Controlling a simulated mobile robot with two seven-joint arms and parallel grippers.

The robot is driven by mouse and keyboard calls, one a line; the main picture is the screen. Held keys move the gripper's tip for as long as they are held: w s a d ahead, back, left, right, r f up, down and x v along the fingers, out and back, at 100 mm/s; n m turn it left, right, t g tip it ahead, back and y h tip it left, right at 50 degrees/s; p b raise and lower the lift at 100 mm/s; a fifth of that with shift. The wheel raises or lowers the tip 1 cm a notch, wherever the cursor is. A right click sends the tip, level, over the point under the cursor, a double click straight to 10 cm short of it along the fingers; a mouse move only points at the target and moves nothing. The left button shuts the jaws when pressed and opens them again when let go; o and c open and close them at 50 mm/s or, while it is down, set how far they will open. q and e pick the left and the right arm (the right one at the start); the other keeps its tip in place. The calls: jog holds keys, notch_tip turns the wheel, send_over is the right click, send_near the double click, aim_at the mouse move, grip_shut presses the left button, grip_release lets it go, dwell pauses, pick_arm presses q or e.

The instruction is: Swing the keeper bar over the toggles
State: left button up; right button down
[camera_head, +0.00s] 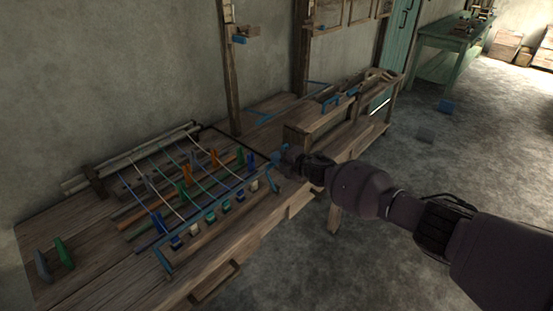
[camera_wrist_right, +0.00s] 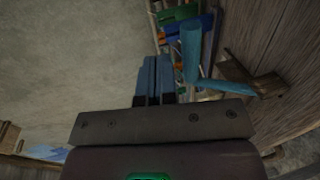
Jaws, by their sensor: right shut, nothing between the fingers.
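My left gripper is out of view.
Cords with coloured upright tabs (camera_head: 185,190) stretch across the loom behind the bar. Green and grey pegs (camera_head: 63,252) stand on the bench at left. A wooden trough (camera_head: 320,118) stands right of the loom. The floor (camera_head: 410,160) is mostly clear.

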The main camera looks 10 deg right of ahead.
pick_arm(q)
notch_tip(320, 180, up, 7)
jog(key=p, duration=0.5)
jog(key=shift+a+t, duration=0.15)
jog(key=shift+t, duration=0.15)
pick_arm(e)
jog(key=s+d+r, duration=0.4)
jog(key=s+r, duration=0.1)
jog(key=r, duration=0.5)
jog(key=shift+s+r, duration=0.3)
jog(key=shift+r, duration=0.05)
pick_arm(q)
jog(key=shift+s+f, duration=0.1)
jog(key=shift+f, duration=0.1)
pick_arm(e)
jog(key=shift+d, duration=0.1)
